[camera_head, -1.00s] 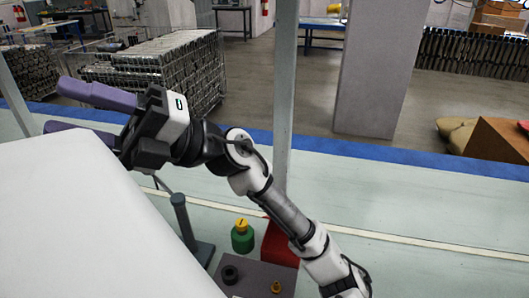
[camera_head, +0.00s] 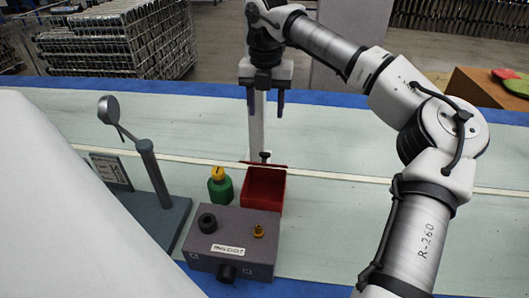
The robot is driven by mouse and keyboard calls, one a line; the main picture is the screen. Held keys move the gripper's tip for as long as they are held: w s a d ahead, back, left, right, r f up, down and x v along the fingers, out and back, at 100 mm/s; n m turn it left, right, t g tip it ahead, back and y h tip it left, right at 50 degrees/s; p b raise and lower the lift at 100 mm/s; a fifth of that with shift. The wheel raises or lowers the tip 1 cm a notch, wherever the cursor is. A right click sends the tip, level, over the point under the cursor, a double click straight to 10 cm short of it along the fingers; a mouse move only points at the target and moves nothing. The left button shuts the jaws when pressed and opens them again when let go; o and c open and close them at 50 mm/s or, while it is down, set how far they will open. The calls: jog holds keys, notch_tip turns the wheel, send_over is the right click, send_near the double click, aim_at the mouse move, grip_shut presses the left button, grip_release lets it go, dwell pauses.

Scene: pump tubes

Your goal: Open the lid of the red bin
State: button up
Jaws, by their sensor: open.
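The red bin (camera_head: 265,190) stands on the pale work surface, behind the grey box. Its top looks open, with the red inside showing. A thin dark red strip (camera_head: 249,163), perhaps the lid seen edge-on, lies along its back rim, with a small black knob (camera_head: 265,155) by it. My gripper (camera_head: 266,112) points down above and behind the bin, apart from it. Its two dark purple fingers are spread, with nothing between them that it holds.
A grey box (camera_head: 225,258) with a black ring and brass fitting stands in front of the bin. A green bottle with yellow cap (camera_head: 220,186) is close left. A grey stand (camera_head: 152,175) is farther left. A pale post (camera_head: 257,135) rises behind the bin. The right surface is clear.

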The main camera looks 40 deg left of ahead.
aim_at(266, 159)
notch_tip(266, 159, down, 13)
jog(key=shift+s+a+f, duration=0.1)
jog(key=shift+f, duration=0.1)
jog(key=shift+c, duration=0.4)
grip_shut()
